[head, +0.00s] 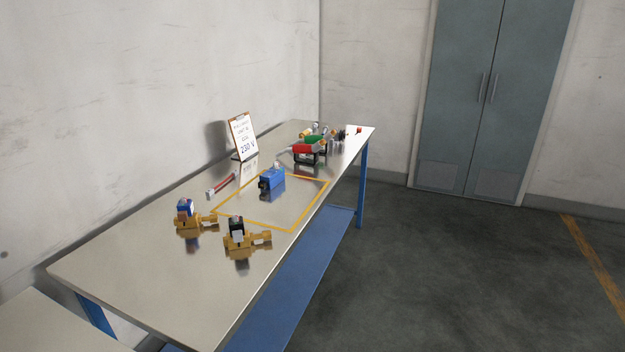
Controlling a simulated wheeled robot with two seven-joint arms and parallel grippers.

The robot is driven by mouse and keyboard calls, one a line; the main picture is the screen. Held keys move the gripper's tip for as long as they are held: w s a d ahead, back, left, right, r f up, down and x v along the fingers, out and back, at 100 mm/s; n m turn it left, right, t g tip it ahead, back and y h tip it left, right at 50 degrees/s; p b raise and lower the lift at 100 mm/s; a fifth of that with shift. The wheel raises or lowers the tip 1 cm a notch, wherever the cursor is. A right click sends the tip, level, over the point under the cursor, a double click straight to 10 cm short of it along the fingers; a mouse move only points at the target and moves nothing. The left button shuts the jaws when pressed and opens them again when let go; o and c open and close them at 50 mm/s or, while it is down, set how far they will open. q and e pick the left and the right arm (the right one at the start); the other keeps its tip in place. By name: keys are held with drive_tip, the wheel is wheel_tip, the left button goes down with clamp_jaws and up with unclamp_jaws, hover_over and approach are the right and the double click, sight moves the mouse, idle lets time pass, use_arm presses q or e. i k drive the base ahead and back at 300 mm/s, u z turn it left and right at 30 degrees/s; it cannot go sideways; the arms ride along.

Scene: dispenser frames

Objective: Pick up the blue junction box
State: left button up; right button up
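The blue junction box (272,179) sits on the metal-topped table, inside a yellow taped rectangle (262,223). It looks like a small blue block with a dark part on its left end and a light part on top. Nothing is touching it that I can see. Neither of my grippers shows in the head view.
Brass valve-like parts stand nearer on the table, one with a blue top (187,213) and one with a black top (237,233). Red (306,149) and green parts stand at the far end.

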sight(271, 178)
drive_tip(key=z, duration=0.7)
drive_tip(key=i, duration=4.15)
drive_tip(key=u, duration=3.7)
